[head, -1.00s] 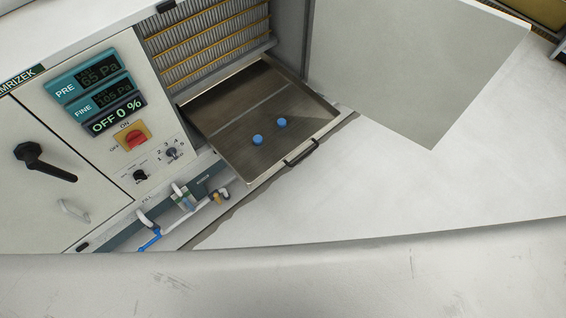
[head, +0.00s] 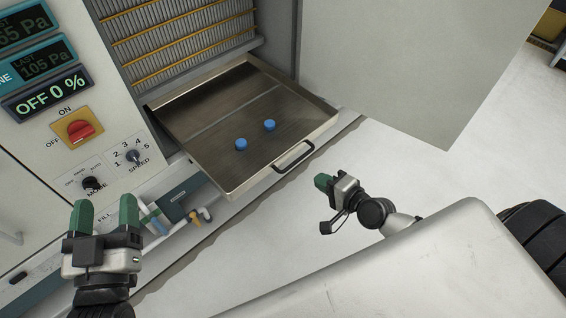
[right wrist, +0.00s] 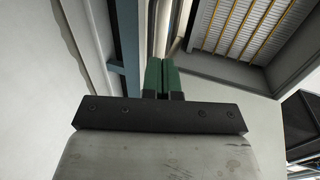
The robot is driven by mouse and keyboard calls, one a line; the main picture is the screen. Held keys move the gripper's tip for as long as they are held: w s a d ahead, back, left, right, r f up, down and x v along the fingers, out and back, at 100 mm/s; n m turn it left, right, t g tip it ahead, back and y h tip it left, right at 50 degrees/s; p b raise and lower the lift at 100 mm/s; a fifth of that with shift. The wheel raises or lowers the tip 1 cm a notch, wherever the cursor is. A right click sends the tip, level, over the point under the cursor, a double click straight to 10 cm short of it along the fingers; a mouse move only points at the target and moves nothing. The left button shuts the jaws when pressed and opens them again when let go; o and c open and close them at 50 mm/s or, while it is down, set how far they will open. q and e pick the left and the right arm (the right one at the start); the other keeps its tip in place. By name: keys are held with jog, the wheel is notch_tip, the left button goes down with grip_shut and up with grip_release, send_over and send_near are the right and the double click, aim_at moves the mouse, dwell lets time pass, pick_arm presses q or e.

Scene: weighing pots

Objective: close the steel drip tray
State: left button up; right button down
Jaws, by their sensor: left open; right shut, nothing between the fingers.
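The steel drip tray (head: 185,112) is pulled out of the machine's lower opening in the head view. It has a dark handle (head: 294,157) on its front wall, and two blue round pieces (head: 241,144) (head: 269,126) lie in it. My right gripper (head: 324,183) is shut and empty, just in front of and below the handle, apart from it. Its green fingertips also show pressed together in the right wrist view (right wrist: 160,76). My left gripper (head: 105,215) is open and empty at the lower left, in front of the control panel.
The machine's open door (head: 410,70) hangs to the right of the tray. The control panel has a red switch (head: 79,130) and knobs. Small hose fittings (head: 200,215) stick out below it, left of the tray. Pale floor is clear to the right.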

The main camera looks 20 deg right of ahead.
aim_at(283, 156)
jog(key=x, duration=0.4)
jog(key=b+x, duration=0.1)
jog(key=x, duration=0.7)
jog(key=shift+w+r+b, duration=0.1)
jog(key=shift+r+b, duration=0.2)
jog(key=shift+b, duration=0.1)
pick_arm(q)
jog(key=shift+s+d+r+t+h, duration=0.1)
jog(key=shift+s+r+t+h, duration=0.25)
jog(key=shift+r+t, duration=0.5)
jog(key=shift+s+r+t+h, duration=0.2)
jog(key=shift+s+r+t, duration=0.2)
jog(key=shift+r+t, duration=0.4)
jog(key=shift+s+d+r+t+h, duration=0.1)
jog(key=shift+s+r+t+h, duration=0.25)
jog(key=shift+r+t, duration=0.5)
pick_arm(e)
jog(key=shift+w+a, duration=0.15)
jog(key=shift+w, duration=0.35)
pick_arm(q)
jog(key=shift+f, duration=0.1)
